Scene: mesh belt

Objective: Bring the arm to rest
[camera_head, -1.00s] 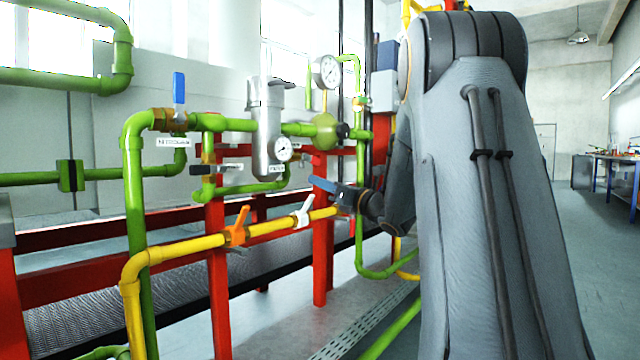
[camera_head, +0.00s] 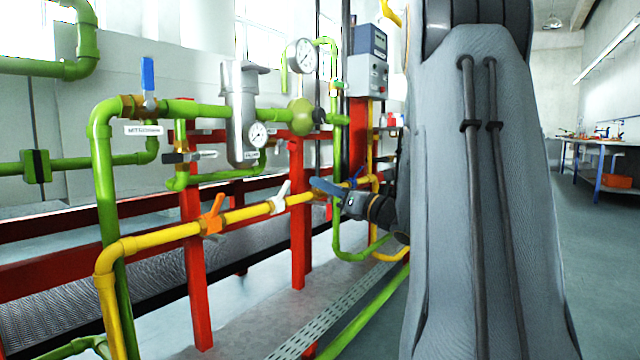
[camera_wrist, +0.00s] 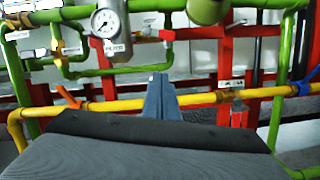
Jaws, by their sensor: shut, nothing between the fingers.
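My gripper (camera_head: 326,188) shows in the head view left of my large grey arm link, with its blue-grey fingers together and pointing left. It appears in front of the yellow pipe (camera_head: 255,211), near the white valve handle (camera_head: 281,196); I cannot tell the gap. In the wrist view my gripper (camera_wrist: 158,82) is shut and empty, its fingertips at the middle of the picture, overlapping the yellow pipe (camera_wrist: 196,99). My arm link hides much of the right middle of the head view.
Green pipes (camera_head: 107,200) carry a blue-handled valve (camera_head: 147,74), a filter and gauges (camera_head: 303,54). An orange handle (camera_head: 213,214) sits on the yellow pipe. Red posts (camera_head: 194,265) hold the pipes. A control box (camera_head: 370,72) is behind. Open floor (camera_head: 598,260) lies right; a workbench (camera_head: 600,150) stands far right.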

